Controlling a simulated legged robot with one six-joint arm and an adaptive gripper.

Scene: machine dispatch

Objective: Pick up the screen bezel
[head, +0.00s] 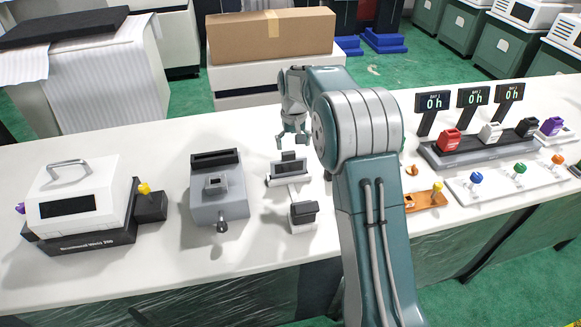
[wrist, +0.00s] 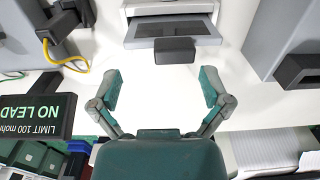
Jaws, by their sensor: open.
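What looks like the screen bezel is a grey frame around a dark panel with a dark block at one edge (head: 289,170). It sits on a small white device on the bench. In the wrist view the bezel (wrist: 165,30) is at top centre, its dark block towards me. My gripper (head: 293,140) is just behind and above it. In the wrist view my gripper (wrist: 161,86) has its fingers wide apart, with only white bench between them. The dark block lies beyond the fingertips, apart from them.
A grey machine (head: 217,195) and a white-topped unit (head: 75,200) stand to the left. A second dark-topped block (head: 302,214) is in front of the device. A sign reading NO LEAD (wrist: 38,108) and a yellow cable (wrist: 70,62) show in the wrist view.

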